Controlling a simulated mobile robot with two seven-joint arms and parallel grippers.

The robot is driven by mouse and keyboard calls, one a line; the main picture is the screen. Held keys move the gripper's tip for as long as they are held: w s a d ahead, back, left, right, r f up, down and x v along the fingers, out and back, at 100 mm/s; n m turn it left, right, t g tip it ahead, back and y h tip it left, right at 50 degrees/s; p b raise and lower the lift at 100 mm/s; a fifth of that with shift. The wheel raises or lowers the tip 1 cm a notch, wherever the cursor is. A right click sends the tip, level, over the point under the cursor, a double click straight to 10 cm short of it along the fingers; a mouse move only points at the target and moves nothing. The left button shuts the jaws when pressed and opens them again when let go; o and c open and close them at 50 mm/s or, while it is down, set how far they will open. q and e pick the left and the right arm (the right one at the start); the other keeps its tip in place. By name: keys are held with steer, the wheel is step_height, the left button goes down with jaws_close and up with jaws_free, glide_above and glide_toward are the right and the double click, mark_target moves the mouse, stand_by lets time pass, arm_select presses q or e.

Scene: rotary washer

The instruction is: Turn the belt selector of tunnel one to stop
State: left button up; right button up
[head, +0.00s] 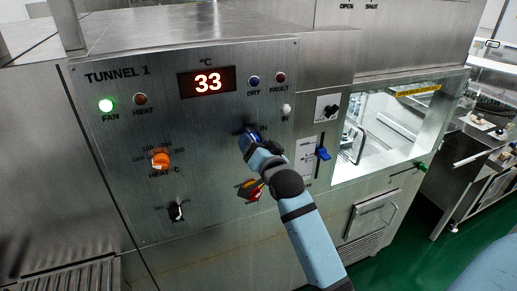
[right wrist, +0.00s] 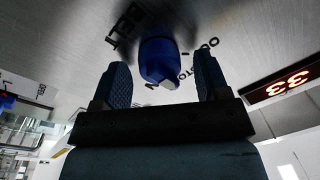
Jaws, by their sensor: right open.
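The tunnel one panel (head: 215,110) is a brushed steel face with "TUNNEL 1" at its top left. In the right wrist view a blue selector knob (right wrist: 158,58) with a white pointer mark stands out from the panel. Dark lettering around it is partly hidden and upside down, so I cannot read the setting surely. My right gripper (right wrist: 163,78) is open, with one finger on each side of the knob and visible gaps between. In the head view the right gripper (head: 248,136) is at the panel and mostly hides the knob. My left gripper is not in view.
A blue lever (head: 323,153) is to the right.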

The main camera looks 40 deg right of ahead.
steer(key=s+a+b, duration=0.2)
steer(key=s+b, duration=0.1)
steer(key=s, duration=1)
steer(key=shift+s+a+f, duration=0.25)
steer(key=shift+f, duration=0.1)
steer(key=s+a+f+n+g+y, duration=0.1)
steer(key=a+f+n+g+y, duration=0.2)
steer(key=f, duration=0.6)
steer(key=s+a+f+n+y, duration=0.1)
steer(key=a+f+n, duration=0.25)
steer(key=f, duration=0.45)
steer(key=s+a+f+n+g, duration=0.1)
steer(key=s+a+f, duration=0.1)
steer(key=s+f, duration=0.2)
steer(key=s+a+f+n+g+y+p, duration=0.1)
steer(key=s+a+f+n+g, duration=0.1)
steer(key=f, duration=0.5)
steer(key=s+a+f+n+g+y, duration=0.1)
steer(key=s+a+f+n, duration=0.1)
steer(key=s+a+f, duration=0.2)
step_height(320, 180, down, 3)
steer(key=shift+s+r, duration=0.15)
steer(key=shift+s, duration=0.65)
